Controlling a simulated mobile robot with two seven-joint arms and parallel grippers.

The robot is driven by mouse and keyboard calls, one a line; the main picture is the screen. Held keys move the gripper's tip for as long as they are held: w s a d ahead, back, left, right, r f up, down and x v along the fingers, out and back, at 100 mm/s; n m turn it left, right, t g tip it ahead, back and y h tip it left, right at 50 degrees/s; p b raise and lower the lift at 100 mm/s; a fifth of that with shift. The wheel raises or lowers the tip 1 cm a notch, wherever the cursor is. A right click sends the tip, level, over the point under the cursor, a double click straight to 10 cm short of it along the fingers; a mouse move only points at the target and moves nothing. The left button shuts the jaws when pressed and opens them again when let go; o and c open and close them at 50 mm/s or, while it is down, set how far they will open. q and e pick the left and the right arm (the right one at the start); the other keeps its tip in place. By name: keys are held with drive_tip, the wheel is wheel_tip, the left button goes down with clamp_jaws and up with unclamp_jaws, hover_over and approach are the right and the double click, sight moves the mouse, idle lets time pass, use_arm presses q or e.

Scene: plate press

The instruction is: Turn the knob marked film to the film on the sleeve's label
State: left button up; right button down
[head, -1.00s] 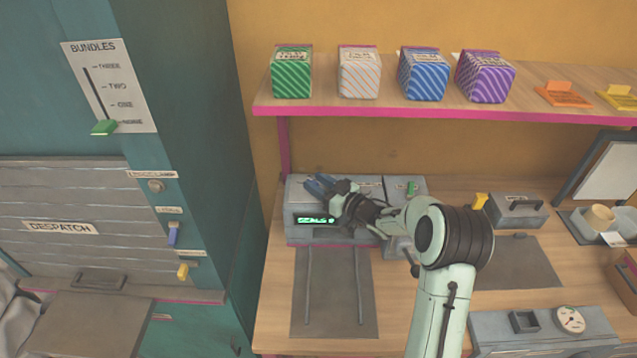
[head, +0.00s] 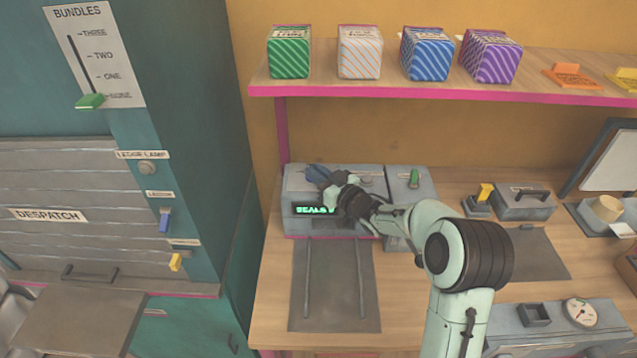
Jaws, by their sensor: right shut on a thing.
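A grey machine (head: 300,222) stands at the back left of the bench, with a green-lit display (head: 316,210) whose text starts "SEALS"; its end is covered. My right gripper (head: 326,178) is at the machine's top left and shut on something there. The gripper and wrist hide most of what it grips, so I cannot read a knob or its marking. A blue part shows at the fingers. A second round fitting (head: 366,180) shows on the machine's top, to the right of the gripper. No sleeve label is readable. My left gripper is not in view.
Green (head: 289,52), white, blue and purple striped boxes stand on the shelf (head: 380,91) above. A box with a green lever (head: 414,178) stands right of the machine. A dark mat with rails (head: 335,290) lies in front. A teal cabinet (head: 190,120) is at left.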

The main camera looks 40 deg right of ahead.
drive_tip(key=m+h+b, duration=0.1)
drive_tip(key=h+b, duration=0.1)
drive_tip(key=b, duration=0.2)
drive_tip(key=a+m+h+b, duration=0.1)
drive_tip(key=m+h+b, duration=0.1)
drive_tip(key=b, duration=0.1)
drive_tip(key=shift+w+h+b, duration=0.1)
drive_tip(key=shift+h+b, duration=0.25)
drive_tip(key=shift+h, duration=0.05)
drive_tip(key=shift+a+r+m+g+h+b, duration=0.1)
drive_tip(key=shift+m+g+h+b, duration=0.45)
drive_tip(key=shift+h, duration=0.35)
drive_tip(key=shift+w+a+r+m+g+h+p, duration=0.1)
drive_tip(key=shift+r+m+g+h+p, duration=0.1)
drive_tip(key=shift+m+g+h+p, duration=0.65)
drive_tip(key=shift+m+h+p, duration=0.7)
drive_tip(key=shift+h+p, duration=0.15)
drive_tip(key=shift+h, duration=0.4)
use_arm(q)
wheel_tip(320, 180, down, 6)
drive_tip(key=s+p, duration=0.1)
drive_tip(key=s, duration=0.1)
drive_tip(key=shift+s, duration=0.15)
use_arm(e)
drive_tip(key=shift+w+m+g+h, duration=0.1)
drive_tip(key=shift+m+g+h, duration=0.4)
drive_tip(key=shift+g+h, duration=0.1)
